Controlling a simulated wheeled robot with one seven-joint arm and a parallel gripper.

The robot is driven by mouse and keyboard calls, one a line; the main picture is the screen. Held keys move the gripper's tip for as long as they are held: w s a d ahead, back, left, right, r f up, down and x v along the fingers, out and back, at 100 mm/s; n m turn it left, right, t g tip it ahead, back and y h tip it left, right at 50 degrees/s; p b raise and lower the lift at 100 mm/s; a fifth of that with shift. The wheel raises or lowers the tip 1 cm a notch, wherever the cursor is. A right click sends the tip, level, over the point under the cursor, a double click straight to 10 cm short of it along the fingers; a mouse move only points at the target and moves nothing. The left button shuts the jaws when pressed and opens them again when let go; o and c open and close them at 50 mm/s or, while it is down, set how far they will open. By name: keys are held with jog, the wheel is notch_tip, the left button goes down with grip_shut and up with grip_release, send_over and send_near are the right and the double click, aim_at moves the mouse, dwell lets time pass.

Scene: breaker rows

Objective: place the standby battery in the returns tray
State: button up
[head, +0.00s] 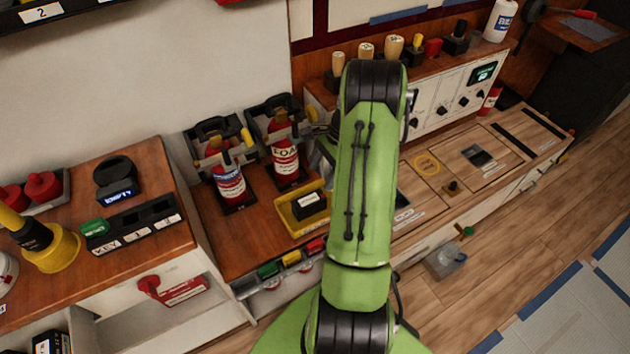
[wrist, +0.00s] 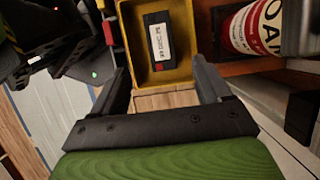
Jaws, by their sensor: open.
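A black block with a white label (head: 309,203), which looks like the battery, lies in a small yellow tray (head: 304,229) on the wooden counter. I cannot read the label, nor tell whether this tray is the returns tray. In the wrist view the block (wrist: 158,52) lies flat inside the yellow tray (wrist: 186,74), apart from the side walls. My gripper (wrist: 163,72) is open and empty, its two fingers spread at the tray's near end. In the head view my green arm hides most of the gripper.
Two red bottles (head: 285,160) (head: 229,184) stand behind the tray; one (wrist: 262,28) is close on the right in the wrist view. A slotted holder (head: 132,227) and a yellow bell-shaped thing (head: 57,250) are on the left counter. A grey box (head: 445,262) is on the floor.

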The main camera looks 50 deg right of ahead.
jog(key=a+r+n+t+h, duration=0.1)
jog(key=a+r+n+h, duration=0.2)
jog(key=a+r+n, duration=1.05)
jog(key=s+a+r+n+t, duration=0.1)
jog(key=s+a+r+n, duration=0.3)
jog(key=s+a, duration=0.3)
jog(key=s+a+r+n+t+h, duration=0.1)
jog(key=s+a+r+n+t, duration=0.1)
jog(key=s+a+r, duration=0.3)
jog(key=shift+s+a+r+n, duration=0.15)
jog(key=shift+s+a+n, duration=0.75)
jog(key=shift+s, duration=0.25)
